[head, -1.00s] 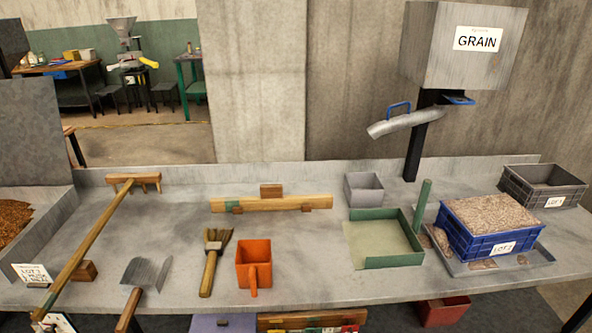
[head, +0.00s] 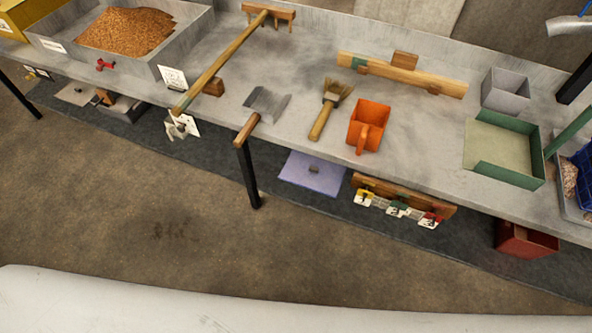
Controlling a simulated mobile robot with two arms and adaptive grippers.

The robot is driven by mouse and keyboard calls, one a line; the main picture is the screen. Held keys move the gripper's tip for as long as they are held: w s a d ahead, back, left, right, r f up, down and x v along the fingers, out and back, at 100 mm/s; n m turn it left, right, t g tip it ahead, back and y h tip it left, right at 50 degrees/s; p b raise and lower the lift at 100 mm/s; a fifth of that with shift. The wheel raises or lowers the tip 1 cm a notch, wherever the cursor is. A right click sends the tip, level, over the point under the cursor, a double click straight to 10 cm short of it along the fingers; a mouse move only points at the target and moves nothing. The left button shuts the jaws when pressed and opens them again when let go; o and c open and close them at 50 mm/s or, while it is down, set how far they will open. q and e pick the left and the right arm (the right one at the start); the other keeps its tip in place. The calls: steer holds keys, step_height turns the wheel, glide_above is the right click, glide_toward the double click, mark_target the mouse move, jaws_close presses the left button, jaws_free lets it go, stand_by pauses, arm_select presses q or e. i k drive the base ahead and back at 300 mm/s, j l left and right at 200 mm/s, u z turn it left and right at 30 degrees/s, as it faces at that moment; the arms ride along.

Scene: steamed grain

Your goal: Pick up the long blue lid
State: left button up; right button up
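A flat lavender-blue panel (head: 312,173) with a small dark knob lies on the dark low shelf under the bench, near the middle of the head view. It is the only lid-like bluish thing I see; its far edge is partly hidden by the bench. I cannot tell for sure that it is the long blue lid. Neither of my grippers is in view.
The grey bench (head: 290,135) carries a long-handled rake (head: 222,62), scoop, brush (head: 328,108), orange cup (head: 368,125) and green tray (head: 510,178). A bench leg (head: 248,178) stands left of the panel; a tagged wooden rail (head: 405,195) hangs to its right. The floor in front is clear.

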mark_target(324, 176)
steer(key=i+j, duration=0.85)
steer(key=j, duration=0.15)
